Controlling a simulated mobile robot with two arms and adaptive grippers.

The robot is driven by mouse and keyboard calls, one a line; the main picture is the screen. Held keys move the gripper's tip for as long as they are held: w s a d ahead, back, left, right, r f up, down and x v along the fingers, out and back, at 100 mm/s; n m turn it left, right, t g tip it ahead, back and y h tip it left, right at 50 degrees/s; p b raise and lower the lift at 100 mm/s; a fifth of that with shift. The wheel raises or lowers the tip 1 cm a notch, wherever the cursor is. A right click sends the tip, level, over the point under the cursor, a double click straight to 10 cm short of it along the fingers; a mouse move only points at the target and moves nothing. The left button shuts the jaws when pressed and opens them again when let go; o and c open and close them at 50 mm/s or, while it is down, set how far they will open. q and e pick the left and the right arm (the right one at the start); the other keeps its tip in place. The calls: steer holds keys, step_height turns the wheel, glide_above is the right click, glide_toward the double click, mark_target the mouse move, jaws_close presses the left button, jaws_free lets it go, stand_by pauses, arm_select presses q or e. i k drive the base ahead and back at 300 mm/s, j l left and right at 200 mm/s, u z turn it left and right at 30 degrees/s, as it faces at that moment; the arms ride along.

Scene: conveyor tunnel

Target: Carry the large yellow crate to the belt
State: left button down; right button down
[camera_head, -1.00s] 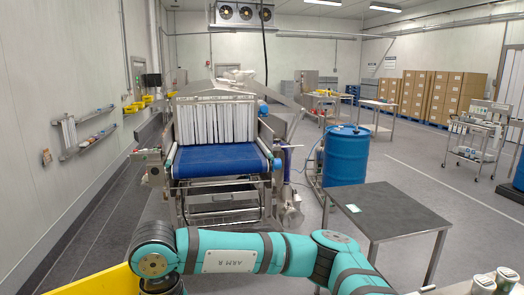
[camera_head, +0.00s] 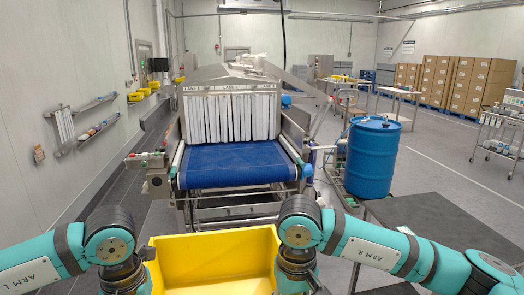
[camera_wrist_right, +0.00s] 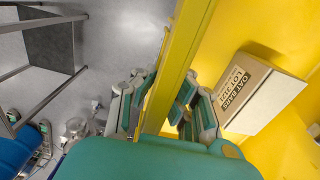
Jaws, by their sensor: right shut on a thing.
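The large yellow crate (camera_head: 215,245) is at the bottom centre of the head view, between my two arms; its lower part is cut off. A white and brown carton (camera_wrist_right: 255,92) lies inside it in the right wrist view. My right gripper (camera_wrist_right: 168,95) is shut on the crate's wall, one finger on each side. It also shows in the head view (camera_head: 298,285) at the crate's right side. My left gripper (camera_head: 128,284) is at the crate's left side; its fingers are hidden. The blue belt (camera_head: 237,165) lies ahead, beyond the crate, its surface empty.
White strip curtains (camera_head: 232,118) hang at the tunnel mouth behind the belt. A blue drum (camera_head: 371,158) and a dark-topped table (camera_head: 440,215) stand to the right. Wall shelves (camera_head: 85,130) are on the left. Open floor (camera_head: 440,165) lies farther right.

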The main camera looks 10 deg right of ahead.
mark_target(235, 155)
steer(key=i+z, duration=0.25)
steer(key=i, duration=0.85)
steer(key=i+l+u, duration=0.7)
steer(key=i+l, duration=0.4)
steer(key=i, duration=0.2)
steer(key=i+l, duration=0.25)
steer(key=i, duration=0.2)
steer(key=i+l, duration=0.25)
steer(key=i, duration=0.25)
